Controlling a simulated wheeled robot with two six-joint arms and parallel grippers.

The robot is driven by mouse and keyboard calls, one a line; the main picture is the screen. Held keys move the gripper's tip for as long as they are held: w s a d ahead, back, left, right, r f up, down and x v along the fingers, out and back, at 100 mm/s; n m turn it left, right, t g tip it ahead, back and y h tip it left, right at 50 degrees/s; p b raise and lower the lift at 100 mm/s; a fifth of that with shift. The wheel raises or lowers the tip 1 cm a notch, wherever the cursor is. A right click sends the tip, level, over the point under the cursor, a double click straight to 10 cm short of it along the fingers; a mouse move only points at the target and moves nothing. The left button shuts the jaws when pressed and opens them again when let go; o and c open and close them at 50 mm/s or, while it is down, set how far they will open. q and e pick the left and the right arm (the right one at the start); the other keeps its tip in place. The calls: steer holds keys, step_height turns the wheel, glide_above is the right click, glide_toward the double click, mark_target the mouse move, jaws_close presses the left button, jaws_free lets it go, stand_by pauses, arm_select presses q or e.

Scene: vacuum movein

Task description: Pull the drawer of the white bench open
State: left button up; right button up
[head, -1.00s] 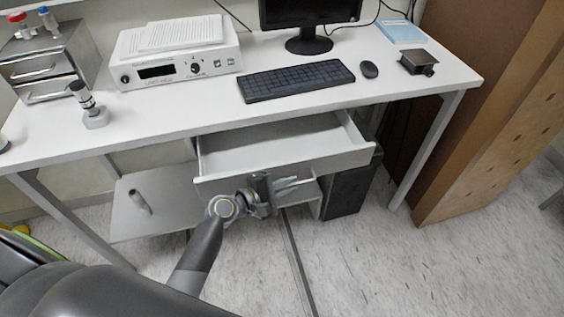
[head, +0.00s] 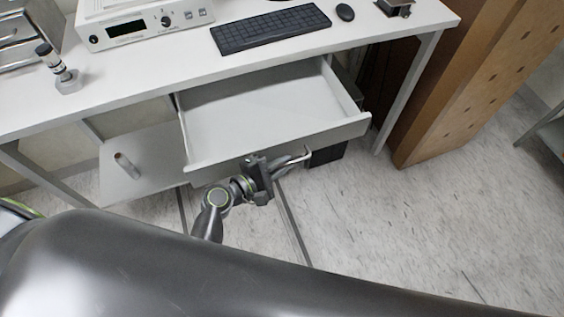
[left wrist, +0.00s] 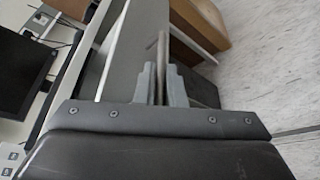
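The white bench (head: 120,85) spans the upper head view. Its drawer (head: 345,129) is pulled well out, and its inside looks empty. The drawer's front panel also shows in the left wrist view (left wrist: 137,45). A thin bar handle (head: 308,154) is on the front; it also shows in the left wrist view (left wrist: 161,48). My left gripper (head: 295,160) is at the handle, low in front of the drawer. In the left wrist view its fingers (left wrist: 160,80) lie close on both sides of the bar, shut on it. My right gripper is not in view.
A keyboard (head: 270,28), a mouse (head: 345,12) and a white instrument (head: 145,24) stand on the bench top. A low shelf (head: 145,165) is below left. A brown wooden panel (head: 465,85) stands at the right. The floor in front is clear.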

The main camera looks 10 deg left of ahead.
arm_select(q)
steer(key=o, duration=0.4)
steer(key=shift+b+v, duration=1.8)
steer(key=shift+v, duration=6.95)
steer(key=shift+r, duration=0.1)
